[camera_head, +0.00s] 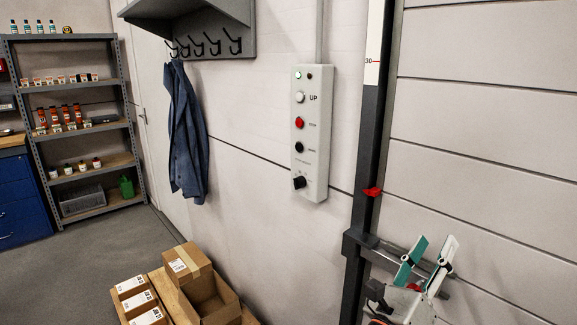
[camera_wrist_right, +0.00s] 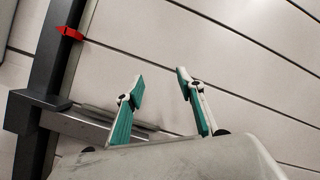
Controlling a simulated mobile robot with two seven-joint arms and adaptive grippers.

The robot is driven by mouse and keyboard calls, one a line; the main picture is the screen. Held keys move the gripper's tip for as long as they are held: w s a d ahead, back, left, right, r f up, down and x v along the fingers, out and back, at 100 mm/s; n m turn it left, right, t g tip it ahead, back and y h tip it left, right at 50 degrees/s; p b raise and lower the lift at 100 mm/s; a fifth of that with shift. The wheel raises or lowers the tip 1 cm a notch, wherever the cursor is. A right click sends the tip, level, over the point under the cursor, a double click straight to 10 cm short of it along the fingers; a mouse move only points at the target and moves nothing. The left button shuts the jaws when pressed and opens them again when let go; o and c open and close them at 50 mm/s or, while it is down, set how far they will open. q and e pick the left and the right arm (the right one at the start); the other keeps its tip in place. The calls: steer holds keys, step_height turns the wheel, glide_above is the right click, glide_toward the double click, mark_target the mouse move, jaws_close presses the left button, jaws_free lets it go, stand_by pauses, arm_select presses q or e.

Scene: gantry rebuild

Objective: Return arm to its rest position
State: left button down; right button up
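My right gripper (camera_head: 428,262) shows at the lower right of the head view, in front of the panelled wall and beside the dark vertical post. Its two teal-and-white fingers stand apart with nothing between them. In the right wrist view the same gripper (camera_wrist_right: 160,82) is open and empty, its fingers pointing up toward the wall panels. My left gripper is in neither view.
A dark post (camera_head: 363,145) with a red pointer (camera_head: 372,191) and a horizontal rail (camera_wrist_right: 95,128) stands close to my right gripper. A control box (camera_head: 311,130) is on the wall. Boxes (camera_head: 186,262) sit low at centre. Shelving (camera_head: 80,135) stands far left.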

steer(key=s+a+f+n+t+y, duration=0.15)
steer(key=a+f+n+y, duration=0.35)
steer(key=n, duration=0.5)
steer(key=a+f+n+t+y, duration=0.3)
steer(key=f+n+y, duration=0.2)
steer(key=n+y, duration=0.3)
steer(key=s+a+f+n+t+y, duration=0.15)
steer(key=a+f+n+y, duration=0.3)
steer(key=n, duration=0.65)
steer(key=s+d+f+n+g, duration=0.1)
steer(key=s+f+n+g, duration=0.2)
steer(key=f, duration=0.7)
steer(key=s+d+f+n+g+y, duration=0.1)
steer(key=s+f+n+g, duration=0.3)
steer(key=f, duration=0.6)
steer(key=s+d+f+n+g, duration=0.2)
steer(key=s+f+n+g, duration=0.2)
steer(key=f, duration=0.5)
steer(key=s+n, duration=0.2)
steer(key=s, duration=0.1)
steer(key=shift+s+f+n+y, duration=0.2)
steer(key=shift+f+n+y, duration=0.15)
steer(key=shift+f+n, duration=0.05)
